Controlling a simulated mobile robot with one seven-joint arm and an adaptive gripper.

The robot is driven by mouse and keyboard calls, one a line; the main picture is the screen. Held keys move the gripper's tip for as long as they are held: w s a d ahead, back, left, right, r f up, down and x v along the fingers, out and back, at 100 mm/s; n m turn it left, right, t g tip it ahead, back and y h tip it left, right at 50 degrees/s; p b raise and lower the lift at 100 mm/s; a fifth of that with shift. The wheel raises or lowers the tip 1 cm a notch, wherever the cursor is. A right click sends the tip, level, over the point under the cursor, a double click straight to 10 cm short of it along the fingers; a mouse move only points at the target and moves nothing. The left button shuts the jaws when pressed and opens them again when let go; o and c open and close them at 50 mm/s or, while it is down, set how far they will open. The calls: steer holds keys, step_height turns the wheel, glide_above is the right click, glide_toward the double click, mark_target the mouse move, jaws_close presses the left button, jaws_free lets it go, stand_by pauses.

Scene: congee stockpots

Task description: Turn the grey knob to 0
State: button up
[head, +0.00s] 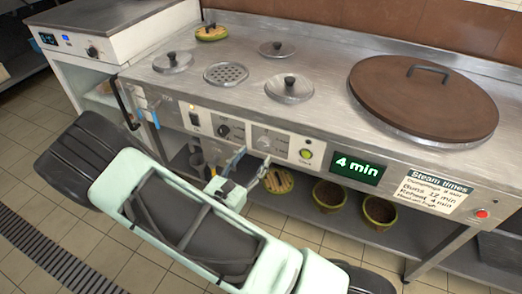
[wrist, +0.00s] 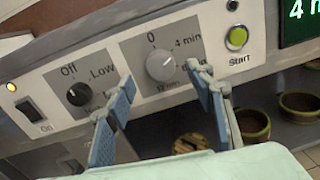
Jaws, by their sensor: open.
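The grey knob (wrist: 161,66) is on the front panel, on a grey plate marked 0 at the top, 4 min at upper right and 12 min at the bottom. Its pointer direction is too small to tell. In the head view the grey knob (head: 264,142) shows just beyond my gripper (head: 254,158). In the wrist view my gripper (wrist: 160,75) is open, with one blue-padded finger on each side of and below the knob. The fingers appear apart from it. The right finger hides part of the scale. The green display (head: 357,168) reads 4 min.
A black knob (wrist: 77,94) marked Off and Low sits left of the grey one. A green Start button (wrist: 236,38) is to the right. A rocker switch (wrist: 32,110) is at far left. Bowls (head: 329,196) stand on the shelf below. A brown lid (head: 424,98) covers the right well.

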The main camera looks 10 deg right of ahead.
mark_target(262, 145)
steer(key=b+x, duration=0.1)
steer(key=x, duration=0.4)
steer(key=c, duration=1.1)
steer(key=shift+c, duration=0.2)
